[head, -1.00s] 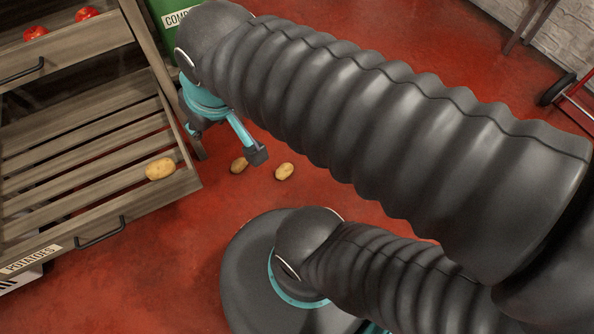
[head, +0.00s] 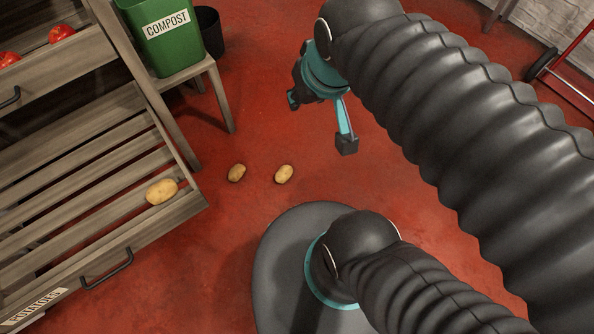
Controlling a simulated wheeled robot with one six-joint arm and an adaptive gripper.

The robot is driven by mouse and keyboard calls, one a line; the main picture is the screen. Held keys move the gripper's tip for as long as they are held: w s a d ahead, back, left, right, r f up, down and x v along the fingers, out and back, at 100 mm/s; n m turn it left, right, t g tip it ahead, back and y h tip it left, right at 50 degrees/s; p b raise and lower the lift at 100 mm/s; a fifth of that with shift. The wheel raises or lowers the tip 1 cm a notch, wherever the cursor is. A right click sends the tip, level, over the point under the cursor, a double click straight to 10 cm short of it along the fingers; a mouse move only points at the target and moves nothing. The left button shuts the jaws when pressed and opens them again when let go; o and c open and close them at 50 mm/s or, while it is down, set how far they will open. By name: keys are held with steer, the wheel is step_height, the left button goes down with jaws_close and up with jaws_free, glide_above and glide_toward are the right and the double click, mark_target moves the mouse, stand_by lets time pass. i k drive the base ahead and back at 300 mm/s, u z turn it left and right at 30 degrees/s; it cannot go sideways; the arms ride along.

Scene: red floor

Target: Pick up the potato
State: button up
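One potato (head: 162,191) lies on the slats of the open lower drawer, near its right front corner. Two more potatoes lie on the red floor to the right of the drawer, a left one (head: 237,173) and a right one (head: 284,174). My gripper (head: 320,122) hangs above the floor, up and to the right of the floor potatoes, with its fingers spread apart and nothing between them. It touches no potato.
The wooden drawer (head: 70,216) is labelled POTATOES. An upper drawer holds red tomatoes (head: 61,32). A green compost bin (head: 165,40) stands on a small wooden stand (head: 219,95), with a dark bucket (head: 209,31) behind. A red hand cart (head: 570,75) stands at upper right.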

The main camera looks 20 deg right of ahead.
mark_target(283, 173)
steer(key=u, duration=1.55)
steer(key=k, duration=0.85)
